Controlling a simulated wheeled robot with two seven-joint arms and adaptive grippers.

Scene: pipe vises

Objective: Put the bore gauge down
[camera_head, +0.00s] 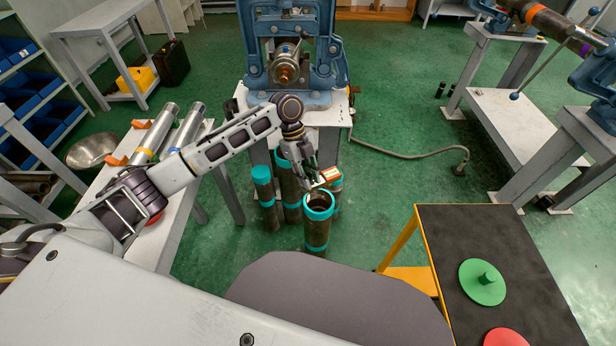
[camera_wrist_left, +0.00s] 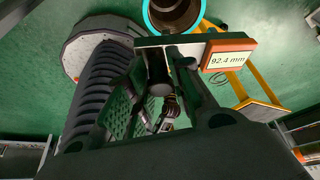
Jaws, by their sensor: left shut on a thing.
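The bore gauge (camera_head: 330,174) has an orange housing with a pale display, which reads 92.4 mm in the left wrist view (camera_wrist_left: 228,58). My left gripper (camera_head: 316,178) is shut on it and holds it up over the standing pipes. The front pipe (camera_head: 317,230) stands upright with a teal collar and an open top, just below the gauge in the head view. Part of the gauge is hidden between my fingers. My right gripper is not in view.
Several teal-collared pipes (camera_head: 264,198) stand close together. A blue vise (camera_head: 255,50) is behind them. A black-topped cart (camera_head: 530,270) at right carries a green disc (camera_head: 482,283) and a red disc (camera_head: 508,337), with bare room around them. Metal cylinders (camera_head: 155,130) lie on the left bench.

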